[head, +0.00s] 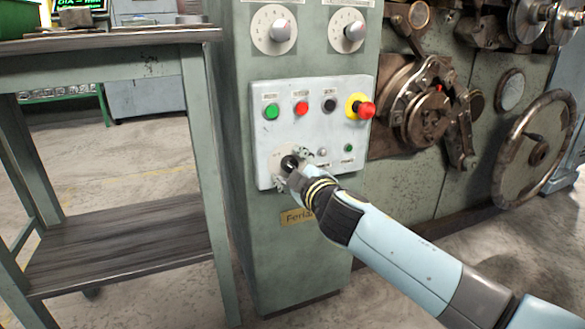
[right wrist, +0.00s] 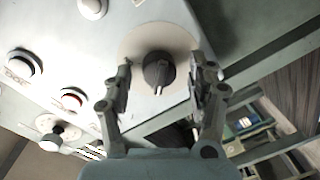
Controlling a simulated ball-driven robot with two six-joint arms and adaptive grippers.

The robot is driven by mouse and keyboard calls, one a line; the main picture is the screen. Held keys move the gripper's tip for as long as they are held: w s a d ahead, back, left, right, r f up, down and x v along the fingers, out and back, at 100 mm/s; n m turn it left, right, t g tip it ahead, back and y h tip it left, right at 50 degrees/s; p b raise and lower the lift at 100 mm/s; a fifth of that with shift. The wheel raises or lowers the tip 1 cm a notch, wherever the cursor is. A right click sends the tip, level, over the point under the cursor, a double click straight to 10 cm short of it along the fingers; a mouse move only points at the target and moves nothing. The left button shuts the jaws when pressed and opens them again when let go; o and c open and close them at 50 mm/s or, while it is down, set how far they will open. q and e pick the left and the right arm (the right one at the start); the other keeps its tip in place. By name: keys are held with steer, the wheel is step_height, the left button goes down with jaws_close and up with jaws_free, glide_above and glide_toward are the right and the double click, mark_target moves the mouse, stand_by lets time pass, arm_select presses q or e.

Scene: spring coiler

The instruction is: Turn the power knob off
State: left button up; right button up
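The power knob (head: 289,162) is a black knob at the lower left of the light grey control panel (head: 320,95). In the right wrist view, the knob (right wrist: 158,71) sits on a round pale plate (right wrist: 185,38), its white pointer mark toward the bottom of the picture. My right gripper (head: 293,168) is at the panel, with one finger on each side of the knob. In the right wrist view, the gripper (right wrist: 162,82) is open, with a visible gap between each finger and the knob. My left gripper is not in view.
Above the knob are a green button (head: 271,112), a red button (head: 302,109), a black button (head: 329,104) and a red emergency stop (head: 366,109) on yellow. A grey workbench (head: 110,38) stands at the left. Machine parts and a handwheel (head: 535,150) are at the right.

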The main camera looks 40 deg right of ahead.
steer(key=f+v, duration=0.1)
steer(key=v, duration=1.1)
steer(key=shift+r, duration=0.4)
steer(key=shift+d, duration=0.1)
